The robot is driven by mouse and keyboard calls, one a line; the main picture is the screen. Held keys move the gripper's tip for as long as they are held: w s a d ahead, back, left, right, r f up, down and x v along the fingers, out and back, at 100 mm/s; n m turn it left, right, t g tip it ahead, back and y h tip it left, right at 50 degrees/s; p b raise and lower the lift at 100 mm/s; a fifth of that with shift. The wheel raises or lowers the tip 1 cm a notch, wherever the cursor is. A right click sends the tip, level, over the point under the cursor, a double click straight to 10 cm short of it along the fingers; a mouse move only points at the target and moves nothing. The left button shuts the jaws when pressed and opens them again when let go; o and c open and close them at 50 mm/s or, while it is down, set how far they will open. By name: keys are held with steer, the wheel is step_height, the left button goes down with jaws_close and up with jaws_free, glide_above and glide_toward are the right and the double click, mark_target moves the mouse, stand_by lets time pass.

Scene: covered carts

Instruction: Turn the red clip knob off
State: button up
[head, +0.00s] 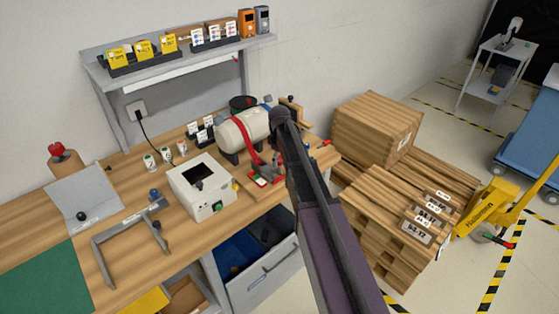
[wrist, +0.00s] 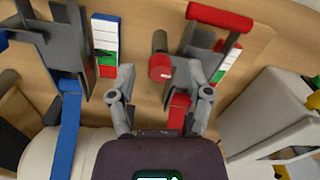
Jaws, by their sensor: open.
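In the wrist view, the red clip knob (wrist: 160,67) is a short red cylinder on the left side of a dark grey clip (wrist: 197,50). The clip has a red bar handle (wrist: 220,16) at its top and a red strap (wrist: 179,108) at its lower end. My gripper (wrist: 161,78) is open and empty, one finger to each side of the knob in the picture. I cannot tell how far beyond the fingertips the knob is. In the head view, the red strap (head: 243,137) runs over a cream cylinder (head: 229,136); my arm hides much of the clip area.
A blue strap (wrist: 69,135) with its own grey clip (wrist: 62,50) lies left of the red one. White-green-red strips (wrist: 105,45) stand beside the clips. A white box device (head: 201,187) stands on the wooden bench (head: 120,265). Wooden crates (head: 375,120) stand to the right.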

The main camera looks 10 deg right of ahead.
jaws_close()
